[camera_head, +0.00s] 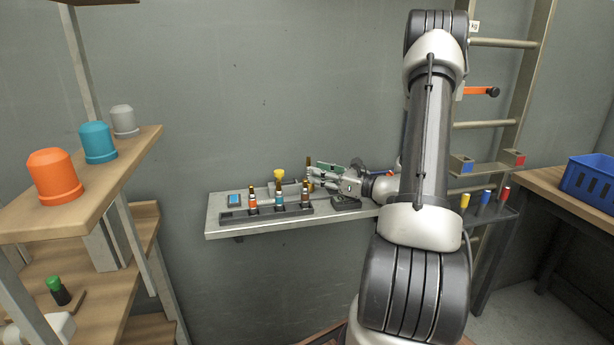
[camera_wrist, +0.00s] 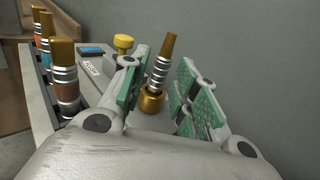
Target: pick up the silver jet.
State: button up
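The silver jet (camera_wrist: 160,70) has a silver ribbed body and a brass-coloured tip, and stands slightly tilted in the picture in a round brass seat (camera_wrist: 152,99). In the head view a thin brown-tipped jet (camera_head: 308,163) shows at my fingertips. My gripper (camera_wrist: 160,92) is open, with its green pads on either side of the silver jet. The jet looks closer to the left pad, with a clear gap to the right pads; I cannot tell whether it touches the left one. My gripper (camera_head: 318,178) is over the shelf in the head view, partly hiding what lies behind.
A dark rack (camera_head: 265,212) on the wall shelf (camera_head: 225,231) holds orange, blue and brown banded jets (camera_head: 305,197); they stand left of my gripper in the wrist view. A yellow knob (camera_wrist: 123,42) stands behind. A ladder (camera_head: 500,125) rises at the right.

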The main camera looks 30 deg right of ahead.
jog(key=x, duration=0.4)
jog(key=shift+w+f, duration=0.1)
jog(key=shift+w, duration=0.3)
jog(key=shift+c, duration=0.5)
grip_shut()
